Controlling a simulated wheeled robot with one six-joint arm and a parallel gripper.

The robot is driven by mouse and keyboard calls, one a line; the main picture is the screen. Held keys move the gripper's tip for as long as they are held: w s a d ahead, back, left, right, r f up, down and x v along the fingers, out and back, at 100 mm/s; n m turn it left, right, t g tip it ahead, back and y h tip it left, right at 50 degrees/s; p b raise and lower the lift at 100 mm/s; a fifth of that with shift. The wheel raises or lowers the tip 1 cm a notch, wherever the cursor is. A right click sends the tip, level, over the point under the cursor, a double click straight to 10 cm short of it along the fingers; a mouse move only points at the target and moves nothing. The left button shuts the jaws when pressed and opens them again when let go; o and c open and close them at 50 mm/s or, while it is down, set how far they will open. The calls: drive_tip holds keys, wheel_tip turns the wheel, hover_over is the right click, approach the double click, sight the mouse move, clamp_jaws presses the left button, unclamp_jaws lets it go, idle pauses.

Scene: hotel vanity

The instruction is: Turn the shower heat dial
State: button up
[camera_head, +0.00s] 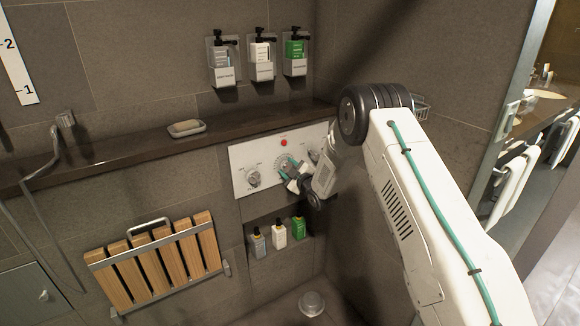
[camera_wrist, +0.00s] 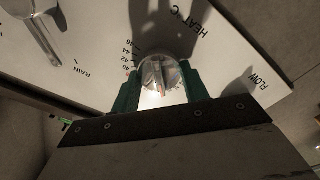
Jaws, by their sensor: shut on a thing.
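The white shower panel (camera_head: 240,160) is set in the tiled wall below the ledge. In the wrist view the round metal heat dial (camera_wrist: 161,72) has a raised bar across its face, and the panel around it (camera_wrist: 100,40) carries the "HEAT °C" label and a printed number scale. My gripper (camera_wrist: 160,88) is shut on the heat dial, with one green finger at each side. In the head view my gripper (camera_head: 288,172) is at the middle of the panel and largely covers the dial.
A left knob (camera_head: 253,177) and a red button (camera_head: 284,142) are on the panel. A niche below holds several small bottles (camera_head: 279,233). Soap (camera_head: 186,127) lies on the ledge, and dispensers (camera_head: 262,60) hang above. A folded wooden seat (camera_head: 155,265) is at lower left.

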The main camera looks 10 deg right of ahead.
drive_tip(key=m, duration=0.5)
drive_tip(key=shift+w+d+r, duration=0.15)
drive_tip(key=shift+d+r, duration=0.05)
drive_tip(key=shift+r, duration=0.1)
drive_tip(key=shift+m, duration=2.4)
drive_tip(key=shift+r, duration=0.1)
drive_tip(key=o, duration=0.8)
drive_tip(key=shift+o, duration=0.9)
drive_tip(key=shift+f, duration=0.2)
